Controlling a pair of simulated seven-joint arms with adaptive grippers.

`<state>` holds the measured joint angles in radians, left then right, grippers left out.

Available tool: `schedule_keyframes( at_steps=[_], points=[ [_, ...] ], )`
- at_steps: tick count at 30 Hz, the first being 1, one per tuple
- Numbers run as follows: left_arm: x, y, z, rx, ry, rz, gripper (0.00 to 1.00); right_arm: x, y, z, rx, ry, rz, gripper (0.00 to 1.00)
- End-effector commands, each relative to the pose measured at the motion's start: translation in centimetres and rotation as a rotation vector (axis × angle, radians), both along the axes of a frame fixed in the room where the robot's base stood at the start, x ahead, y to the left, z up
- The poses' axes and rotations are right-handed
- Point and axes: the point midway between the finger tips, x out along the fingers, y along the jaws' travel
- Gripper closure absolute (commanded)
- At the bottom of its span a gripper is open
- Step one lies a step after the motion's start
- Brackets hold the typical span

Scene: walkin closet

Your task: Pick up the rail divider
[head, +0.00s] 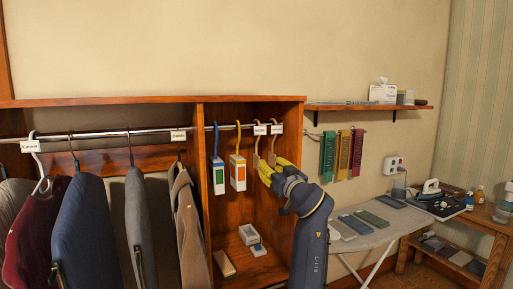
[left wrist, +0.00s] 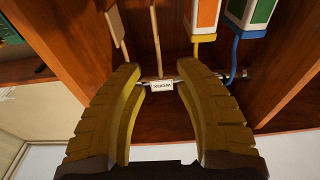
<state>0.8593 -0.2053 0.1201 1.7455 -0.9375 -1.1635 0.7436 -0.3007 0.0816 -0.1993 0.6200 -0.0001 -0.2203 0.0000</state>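The rail divider is a small white tag with dark lettering. In the left wrist view one tag (left wrist: 162,87) sits on the rail between my spread fingers, with a gap visible on each side. In the head view two such tags hang close together on the right part of the rail, one (head: 259,129) left of the other (head: 276,129); I cannot tell for sure which one the wrist view shows. My left gripper (head: 268,165) is open and empty, its yellow fingers just below these tags; it also shows in the left wrist view (left wrist: 160,68). My right gripper is not in view.
Beige hangers (left wrist: 117,25) hang beside the tag. A yellow hanger (left wrist: 195,48) and a blue hanger (left wrist: 235,62) carry boxes nearby. Further tags (head: 178,136) (head: 30,146) sit on the clothes rail (head: 100,134). A wooden partition (head: 199,170) splits the closet. An ironing board (head: 375,232) stands right.

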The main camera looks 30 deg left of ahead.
Motion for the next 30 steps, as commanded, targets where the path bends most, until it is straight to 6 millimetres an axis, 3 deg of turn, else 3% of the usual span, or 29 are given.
schedule_keyframes(
  at_steps=[10,23,30],
  points=[
    [3.4,4.9,1.0,0.001,0.000,0.000,0.66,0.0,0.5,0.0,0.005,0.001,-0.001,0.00],
    [5.1,7.0,1.4,0.002,0.000,-0.002,0.66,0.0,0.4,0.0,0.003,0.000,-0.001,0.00],
    [7.0,9.1,2.3,0.002,0.003,-0.001,0.66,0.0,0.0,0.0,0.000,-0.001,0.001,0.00]
  ],
)
